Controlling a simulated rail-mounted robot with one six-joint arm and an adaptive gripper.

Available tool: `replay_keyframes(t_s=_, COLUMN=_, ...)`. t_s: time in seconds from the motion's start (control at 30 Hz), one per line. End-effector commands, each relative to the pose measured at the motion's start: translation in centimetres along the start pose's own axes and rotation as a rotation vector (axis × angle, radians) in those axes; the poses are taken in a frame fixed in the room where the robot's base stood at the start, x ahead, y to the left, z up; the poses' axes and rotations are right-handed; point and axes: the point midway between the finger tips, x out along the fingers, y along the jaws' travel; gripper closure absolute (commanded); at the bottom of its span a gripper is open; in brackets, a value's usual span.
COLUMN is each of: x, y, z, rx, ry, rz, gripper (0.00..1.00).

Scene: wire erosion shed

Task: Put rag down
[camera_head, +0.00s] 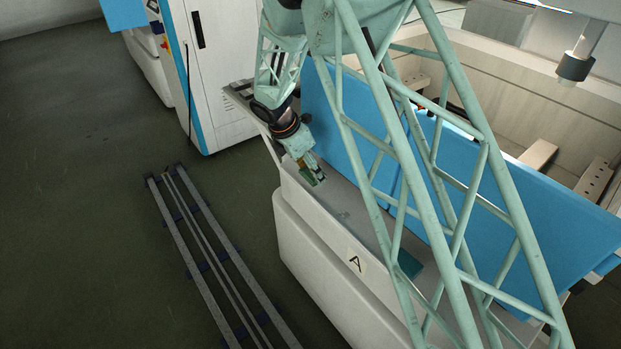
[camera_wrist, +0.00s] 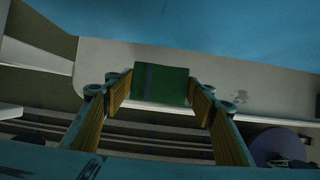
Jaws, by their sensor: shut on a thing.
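The rag shows in the wrist view as a green, block-like folded piece (camera_wrist: 170,84) with a dark stripe near its left side. It sits between the fingertips of my gripper (camera_wrist: 162,92), which is shut on it. In the head view my gripper (camera_head: 316,176) points down over the pale ledge along the front of the machine, with the green rag (camera_head: 305,173) at its tips. I cannot tell whether the rag touches the ledge.
The pale ledge (camera_head: 345,207) carries an "A" label (camera_head: 356,260) on its front. A teal patch (camera_head: 409,264) lies farther along it. A blue panel (camera_head: 335,125) rises behind. Floor rails (camera_head: 208,250) run at left, and a white cabinet (camera_head: 215,75) stands at the back.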

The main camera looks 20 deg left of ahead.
Motion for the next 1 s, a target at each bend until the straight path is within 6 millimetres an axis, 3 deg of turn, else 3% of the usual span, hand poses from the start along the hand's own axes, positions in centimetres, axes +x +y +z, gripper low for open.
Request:
replay_keyframes(t_s=0.33, x=0.3, y=0.7, z=0.2, rx=-0.001, ry=0.000, rz=0.001, gripper=0.63)
replay_keyframes(t_s=0.67, x=3.2, y=0.6, z=-1.1, rx=0.000, ry=0.001, rz=0.000, gripper=0.63)
replay_keyframes(t_s=1.0, x=3.4, y=0.6, z=-1.2, rx=0.000, ry=0.000, rz=0.000, gripper=0.63)
